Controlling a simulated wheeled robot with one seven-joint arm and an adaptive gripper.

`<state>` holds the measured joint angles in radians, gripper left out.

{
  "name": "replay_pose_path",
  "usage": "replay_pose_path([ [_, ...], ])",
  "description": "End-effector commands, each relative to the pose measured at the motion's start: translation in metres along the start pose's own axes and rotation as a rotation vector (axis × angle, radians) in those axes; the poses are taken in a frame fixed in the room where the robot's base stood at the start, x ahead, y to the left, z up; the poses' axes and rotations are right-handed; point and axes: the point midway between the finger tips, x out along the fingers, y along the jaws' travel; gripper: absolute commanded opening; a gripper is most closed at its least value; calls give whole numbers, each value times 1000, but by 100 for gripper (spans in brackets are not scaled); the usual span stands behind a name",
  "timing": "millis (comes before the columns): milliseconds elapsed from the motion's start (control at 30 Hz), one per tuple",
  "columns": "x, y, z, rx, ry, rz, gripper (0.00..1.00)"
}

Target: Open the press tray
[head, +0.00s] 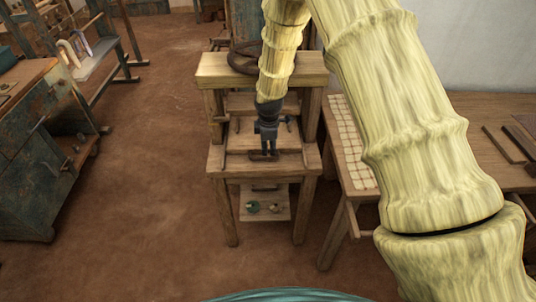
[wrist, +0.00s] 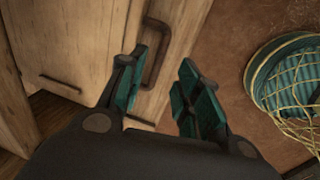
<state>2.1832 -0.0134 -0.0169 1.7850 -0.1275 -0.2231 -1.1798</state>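The wooden press (head: 262,70) stands in the middle of the head view, with a flat wooden tray board (head: 240,145) at mid height. In the wrist view, a dark bracket-shaped handle (wrist: 155,58) is fixed to a pale wooden front. My gripper (head: 265,153) points down over the front part of the press. In the wrist view my gripper (wrist: 160,92) is open, with nothing between its teal-padded fingers. The handle shows beyond the gap, close to the left finger. I cannot tell whether they touch. My gripper hides part of the tray front in the head view.
A lower shelf (head: 265,203) holds small items below the tray. A wooden table (head: 355,185) with a pale grid sheet stands close on the right. A worn cabinet (head: 45,150) stands on the left. The brown floor before the press is clear.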

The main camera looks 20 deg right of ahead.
Motion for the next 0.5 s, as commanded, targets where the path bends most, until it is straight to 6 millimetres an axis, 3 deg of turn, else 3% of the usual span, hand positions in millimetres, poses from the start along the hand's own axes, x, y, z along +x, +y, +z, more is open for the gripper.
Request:
replay_pose_path([
  [500, 56, 0, 0, 2, 0, -1, 34],
])
